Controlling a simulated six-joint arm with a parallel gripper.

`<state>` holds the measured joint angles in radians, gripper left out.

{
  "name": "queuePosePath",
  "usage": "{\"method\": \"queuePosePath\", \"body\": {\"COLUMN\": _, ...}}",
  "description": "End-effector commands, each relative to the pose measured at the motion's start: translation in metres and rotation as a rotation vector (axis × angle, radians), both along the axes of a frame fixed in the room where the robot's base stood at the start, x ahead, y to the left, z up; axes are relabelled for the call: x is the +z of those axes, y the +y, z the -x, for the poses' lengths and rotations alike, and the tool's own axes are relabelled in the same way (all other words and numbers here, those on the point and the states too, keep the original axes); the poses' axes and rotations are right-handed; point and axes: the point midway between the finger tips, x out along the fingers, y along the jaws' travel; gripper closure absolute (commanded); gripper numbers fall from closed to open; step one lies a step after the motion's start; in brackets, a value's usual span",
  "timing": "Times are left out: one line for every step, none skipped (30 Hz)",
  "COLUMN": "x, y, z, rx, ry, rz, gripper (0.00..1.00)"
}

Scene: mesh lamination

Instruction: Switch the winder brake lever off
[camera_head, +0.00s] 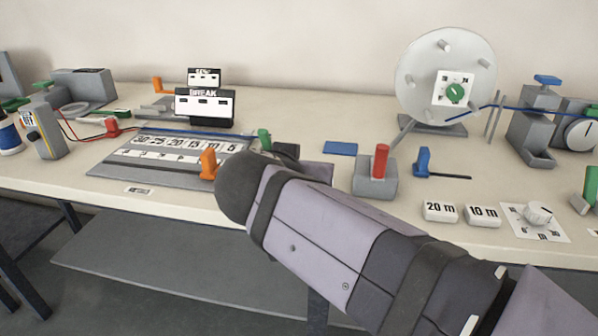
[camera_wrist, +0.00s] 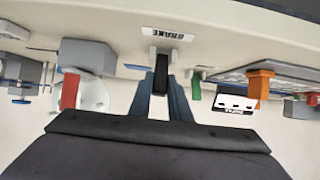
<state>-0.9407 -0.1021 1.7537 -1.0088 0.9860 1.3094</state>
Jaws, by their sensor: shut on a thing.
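The brake lever (camera_wrist: 160,74) is a dark upright bar in the wrist view, beside a white label (camera_wrist: 168,34) reading BRAKE, upside down there. My gripper (camera_wrist: 161,84) has its two blue-grey fingers on either side of the lever and is shut on it. The lever's lower end meets a small pale base at the table's front edge. In the head view my arm hides the lever and the fingers. The winder's white disc (camera_head: 445,75) stands at the back right, with a red-handled grey block (camera_head: 376,185) in front of it.
An orange lever (camera_head: 208,163) and a green lever (camera_head: 264,138) stand close to the left of my gripper in the head view. A blue flat piece (camera_head: 340,148) and a small blue lever (camera_head: 423,161) lie to the right. Number tiles (camera_head: 440,211) line the front edge.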

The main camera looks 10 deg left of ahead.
Motion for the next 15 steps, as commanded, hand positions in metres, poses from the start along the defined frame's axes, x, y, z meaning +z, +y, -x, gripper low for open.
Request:
{"method": "queuePosePath", "body": {"x": 0.0026, "y": 0.0001, "z": -0.0005, "rx": 0.002, "ry": -0.006, "rz": -0.001, "gripper": 1.0}}
{"method": "queuePosePath", "body": {"x": 0.0026, "y": 0.0001, "z": -0.0005, "rx": 0.002, "ry": -0.006, "rz": -0.001, "gripper": 1.0}}
{"method": "queuePosePath", "body": {"x": 0.0026, "y": 0.0001, "z": -0.0005, "rx": 0.002, "ry": -0.006, "rz": -0.001, "gripper": 1.0}}
{"method": "queuePosePath", "body": {"x": 0.0025, "y": 0.0001, "z": -0.0006, "rx": 0.002, "ry": -0.006, "rz": -0.001, "gripper": 0.76}}
{"method": "queuePosePath", "body": {"x": 0.0023, "y": 0.0001, "z": -0.0005, "rx": 0.002, "ry": -0.006, "rz": -0.001, "gripper": 0.69}}
{"method": "queuePosePath", "body": {"x": 0.0021, "y": 0.0001, "z": -0.0005, "rx": 0.002, "ry": -0.005, "rz": -0.001, "gripper": 0.64}}
{"method": "queuePosePath", "body": {"x": 0.0019, "y": 0.0001, "z": -0.0005, "rx": 0.002, "ry": -0.005, "rz": -0.001, "gripper": 0.64}}
{"method": "queuePosePath", "body": {"x": 0.0017, "y": 0.0001, "z": -0.0004, "rx": 0.001, "ry": -0.004, "rz": 0.0, "gripper": 0.64}}
{"method": "queuePosePath", "body": {"x": 0.0015, "y": 0.0001, "z": -0.0004, "rx": 0.001, "ry": -0.004, "rz": 0.0, "gripper": 0.64}}
{"method": "queuePosePath", "body": {"x": 0.0013, "y": 0.0001, "z": -0.0004, "rx": 0.001, "ry": -0.003, "rz": 0.0, "gripper": 0.64}}
{"method": "queuePosePath", "body": {"x": 0.0012, "y": 0.0001, "z": -0.0003, "rx": 0.001, "ry": -0.003, "rz": 0.0, "gripper": 0.64}}
{"method": "queuePosePath", "body": {"x": 0.001, "y": 0.0001, "z": -0.0003, "rx": 0.001, "ry": -0.003, "rz": 0.0, "gripper": 0.64}}
{"method": "queuePosePath", "body": {"x": 0.0009, "y": 0.0001, "z": -0.0003, "rx": 0.001, "ry": -0.002, "rz": 0.0, "gripper": 0.64}}
{"method": "queuePosePath", "body": {"x": 0.0008, "y": 0.0001, "z": -0.0001, "rx": 0.001, "ry": -0.002, "rz": 0.0, "gripper": 0.64}}
{"method": "queuePosePath", "body": {"x": 0.0012, "y": 0.0002, "z": 0.0005, "rx": 0.001, "ry": -0.002, "rz": 0.0, "gripper": 0.64}}
